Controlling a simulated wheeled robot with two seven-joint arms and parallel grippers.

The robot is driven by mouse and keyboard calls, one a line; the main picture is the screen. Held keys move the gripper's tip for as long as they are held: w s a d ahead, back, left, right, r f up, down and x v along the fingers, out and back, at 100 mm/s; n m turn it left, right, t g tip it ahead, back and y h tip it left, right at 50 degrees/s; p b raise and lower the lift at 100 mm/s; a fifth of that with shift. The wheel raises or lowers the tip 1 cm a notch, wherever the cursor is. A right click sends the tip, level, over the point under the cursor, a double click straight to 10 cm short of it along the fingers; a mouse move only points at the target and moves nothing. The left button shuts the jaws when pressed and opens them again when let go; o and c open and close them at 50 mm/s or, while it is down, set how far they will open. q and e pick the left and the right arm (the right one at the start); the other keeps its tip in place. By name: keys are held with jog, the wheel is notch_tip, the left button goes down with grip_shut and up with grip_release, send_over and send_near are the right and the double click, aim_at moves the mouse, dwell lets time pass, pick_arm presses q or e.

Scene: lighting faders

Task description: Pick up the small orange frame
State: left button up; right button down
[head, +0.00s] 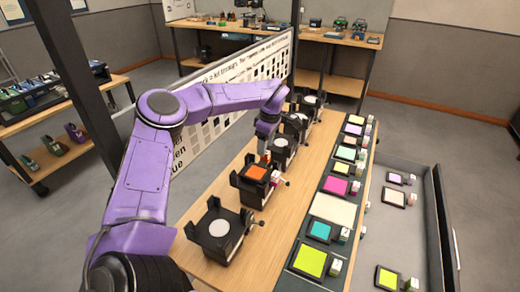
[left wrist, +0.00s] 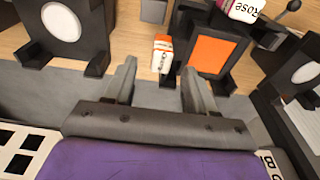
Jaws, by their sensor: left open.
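The small orange frame (head: 256,173) sits in a black fixture (head: 250,193) on the wooden bench, its orange square facing up. In the left wrist view, the orange square (left wrist: 211,54) is just beyond the right fingertip. A white-and-orange block (left wrist: 162,53) stands beside it, ahead of the gap between the fingers. It appears apart from both. My left gripper (left wrist: 158,80) is open and empty. In the head view it hangs above the bench just behind the frame, its fingers partly hidden by the wrist. My right gripper is in neither view.
A white block reading "Rose" (left wrist: 240,10) is on the frame's other side. More black fixtures with pale discs (head: 219,228) line the bench. A dark rack (head: 334,207) of coloured frames runs along the right. A printed white board (head: 205,125) stands behind the bench.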

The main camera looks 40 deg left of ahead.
pick_arm(q)
notch_tip(320, 180, down, 4)
jog(key=shift+r, duration=0.15)
grip_shut()
jog(key=shift+r, duration=0.1)
jog(key=shift+r, duration=0.3)
notch_tip(320, 180, up, 3)
jog(key=shift+w+d+f, duration=0.15)
jog(key=w+d+r+b, duration=0.3)
jog(key=d+r, duration=0.6)
jog(key=d, duration=0.4)
jog(key=shift+w+r, duration=0.3)
jog(key=shift+w, duration=0.2)
